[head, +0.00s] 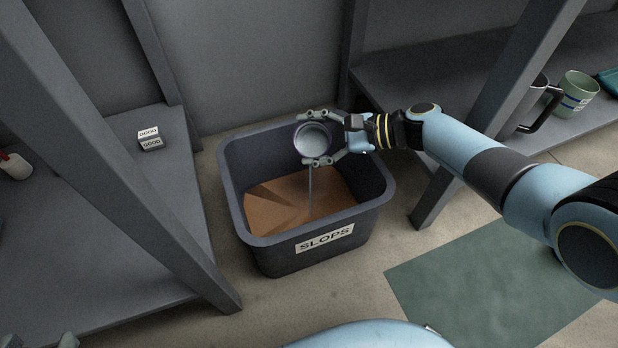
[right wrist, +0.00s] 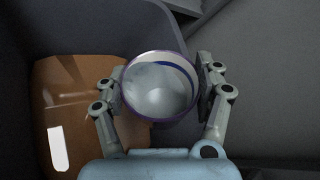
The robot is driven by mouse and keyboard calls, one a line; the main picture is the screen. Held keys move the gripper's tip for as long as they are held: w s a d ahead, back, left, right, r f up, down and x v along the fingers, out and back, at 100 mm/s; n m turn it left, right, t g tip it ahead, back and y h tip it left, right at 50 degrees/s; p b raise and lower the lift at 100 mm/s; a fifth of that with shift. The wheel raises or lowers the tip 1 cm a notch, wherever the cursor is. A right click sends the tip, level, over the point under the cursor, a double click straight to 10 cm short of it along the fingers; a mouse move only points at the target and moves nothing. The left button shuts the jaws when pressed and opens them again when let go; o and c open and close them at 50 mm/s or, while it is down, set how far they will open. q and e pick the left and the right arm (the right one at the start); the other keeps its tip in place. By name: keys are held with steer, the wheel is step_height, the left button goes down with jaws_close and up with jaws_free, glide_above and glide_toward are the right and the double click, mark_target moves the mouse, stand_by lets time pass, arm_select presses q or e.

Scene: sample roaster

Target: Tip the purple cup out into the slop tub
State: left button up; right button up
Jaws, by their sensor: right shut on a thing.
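The purple cup (right wrist: 160,88) shows its purple rim, a blue band inside and a pale grey interior in the right wrist view. In the head view the cup (head: 311,141) is tilted, its mouth towards the camera, above the slop tub. My right gripper (head: 317,138) is shut on it, one finger on each side. The slop tub (head: 261,239) is a dark grey bin labelled SLOPS with brown contents. A thin grey streak (head: 310,188) runs from below the cup down to the brown contents. My left gripper (head: 40,343) shows only grey tips at the bottom-left edge.
A grey shelf (head: 95,215) on the left holds a small GOOD block (head: 150,140) and a red-and-white item (head: 15,166). A right shelf (head: 425,75) holds a green mug (head: 572,95) and a dark-handled mug (head: 535,105). Shelf posts flank the tub. A green mat (head: 480,290) lies on the floor.

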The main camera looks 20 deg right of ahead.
arm_select(q)
steer(key=shift+s+f, duration=0.25)
steer(key=shift+f, duration=0.1)
arm_select(e)
steer(key=shift+s+a+r+n+t, duration=0.15)
steer(key=shift+s+a+n+t, duration=0.05)
steer(key=shift+s+n+t, duration=0.15)
steer(key=shift+s, duration=0.1)
arm_select(q)
steer(key=shift+w+r, duration=0.5)
steer(key=shift+r, duration=0.1)
arm_select(e)
steer(key=shift+r, duration=0.1)
arm_select(q)
steer(key=shift+w, duration=0.15)
arm_select(e)
steer(key=shift+s+n, duration=0.1)
steer(key=shift+n, duration=0.15)
